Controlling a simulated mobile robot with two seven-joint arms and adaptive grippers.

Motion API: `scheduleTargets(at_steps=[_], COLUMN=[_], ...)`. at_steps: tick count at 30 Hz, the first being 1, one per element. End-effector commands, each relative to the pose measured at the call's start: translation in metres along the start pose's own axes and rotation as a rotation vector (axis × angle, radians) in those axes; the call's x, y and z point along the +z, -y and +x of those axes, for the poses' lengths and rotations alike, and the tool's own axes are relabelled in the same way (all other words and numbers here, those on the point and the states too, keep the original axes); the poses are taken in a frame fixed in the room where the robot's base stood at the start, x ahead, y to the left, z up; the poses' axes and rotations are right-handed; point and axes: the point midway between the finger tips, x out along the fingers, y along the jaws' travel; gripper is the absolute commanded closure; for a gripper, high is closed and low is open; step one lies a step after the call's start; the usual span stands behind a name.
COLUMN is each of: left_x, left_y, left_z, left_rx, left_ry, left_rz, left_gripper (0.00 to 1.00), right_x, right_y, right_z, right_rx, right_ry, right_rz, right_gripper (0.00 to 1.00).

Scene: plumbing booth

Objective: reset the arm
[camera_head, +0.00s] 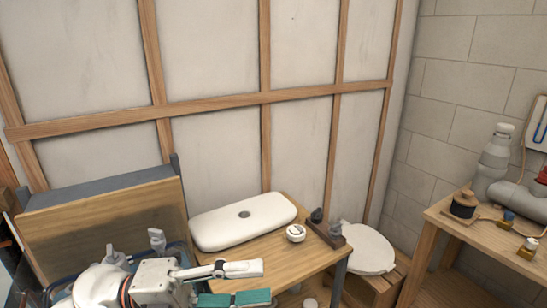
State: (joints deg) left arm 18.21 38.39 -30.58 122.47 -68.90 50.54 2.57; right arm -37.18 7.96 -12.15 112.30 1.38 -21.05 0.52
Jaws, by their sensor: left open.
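My left arm comes in at the lower left, white with dark joints. My left gripper (258,284) is at the bottom of the view, low in front of the wooden table (314,258). It is open, with a pale finger above and a teal part below, and I see nothing held between them. Its lower part is cut off by the frame edge. My right gripper is not in view.
On the table are a white basin (243,221), a small white round fitting (296,233) and dark fittings on a block (326,231). A white round lid (368,250) lies on a wooden crate (372,287). A bench (484,243) with pipe parts stands right. A wooden panel (105,228) stands left.

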Motion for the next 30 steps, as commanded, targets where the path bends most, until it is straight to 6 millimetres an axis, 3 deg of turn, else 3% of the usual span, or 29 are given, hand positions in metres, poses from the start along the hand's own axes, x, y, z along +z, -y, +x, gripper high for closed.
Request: scheduleTargets(at_steps=[5,8,9,13,17,21,25,30], left_x=[0.049,0.073,0.080,0.081,0.055,0.006,-0.043,-0.086], left_y=[-0.022,-0.060,-0.081,-0.158,-0.234,-0.308,-0.358,-0.391], left_z=[-0.023,-0.054,-0.069,-0.118,-0.158,-0.192,-0.212,-0.223], left_rx=[-0.269,-0.367,-0.396,-0.447,-0.450,-0.422,-0.384,-0.347], left_ry=[0.342,0.561,0.653,0.924,1.150,1.355,1.495,1.592], left_rz=[-0.301,-0.486,-0.564,-0.803,-1.018,-1.231,-1.389,-1.509], left_gripper=[0.54,0.54,0.54,0.54,0.54,0.54,0.54,0.54], right_x=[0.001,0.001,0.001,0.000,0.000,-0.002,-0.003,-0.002], right_y=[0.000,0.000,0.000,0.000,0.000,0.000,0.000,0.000], right_z=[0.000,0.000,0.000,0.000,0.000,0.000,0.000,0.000], right_rx=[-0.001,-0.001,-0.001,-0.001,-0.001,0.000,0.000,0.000], right_ry=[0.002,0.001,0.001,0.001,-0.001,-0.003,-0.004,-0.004], right_rz=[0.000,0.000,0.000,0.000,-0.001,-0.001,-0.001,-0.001], right_gripper=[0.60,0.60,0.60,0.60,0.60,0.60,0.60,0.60])
